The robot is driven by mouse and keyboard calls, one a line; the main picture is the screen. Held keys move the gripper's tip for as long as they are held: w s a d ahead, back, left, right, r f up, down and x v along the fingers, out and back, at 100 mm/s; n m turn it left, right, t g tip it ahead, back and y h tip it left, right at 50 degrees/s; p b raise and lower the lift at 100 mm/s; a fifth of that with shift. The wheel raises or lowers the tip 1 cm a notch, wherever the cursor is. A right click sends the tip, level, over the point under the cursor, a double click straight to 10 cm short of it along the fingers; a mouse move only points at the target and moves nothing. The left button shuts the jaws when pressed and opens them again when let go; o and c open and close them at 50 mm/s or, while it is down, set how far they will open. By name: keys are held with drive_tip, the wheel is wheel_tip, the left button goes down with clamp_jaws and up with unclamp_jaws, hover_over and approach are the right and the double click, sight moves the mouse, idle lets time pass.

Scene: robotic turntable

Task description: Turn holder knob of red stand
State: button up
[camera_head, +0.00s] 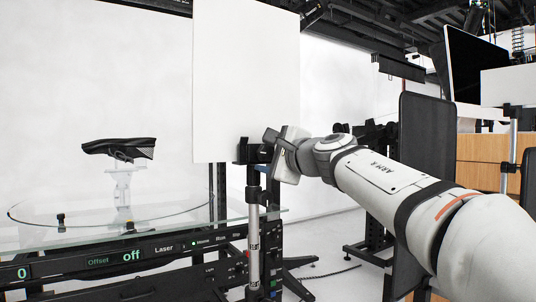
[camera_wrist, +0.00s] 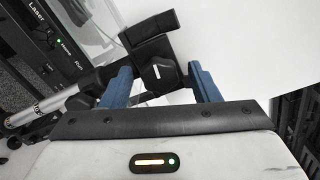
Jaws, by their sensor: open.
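A stand with a silver pole (camera_head: 254,240) and black fittings holds a large white panel (camera_head: 245,80) upright; I see no clear red on it. Its black holder knob (camera_wrist: 162,72), with a short white mark, faces me in the wrist view. My gripper (camera_wrist: 159,80) is open, with one blue finger on the left of the knob and one on the right. I cannot tell whether either finger touches it. In the head view my gripper (camera_head: 272,142) is at the holder near the panel's lower edge and hides the knob.
A glass turntable (camera_head: 60,235) with a black shoe-like item (camera_head: 120,149) on a clear support stands at left. Its control panel (camera_head: 130,262) runs along the front, close to the pole. A dark upright board (camera_head: 420,150) stands behind my arm.

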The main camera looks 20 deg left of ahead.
drive_tip(key=v, duration=0.7)
drive_tip(key=shift+s+d, duration=0.2)
drive_tip(key=shift+d, duration=0.1)
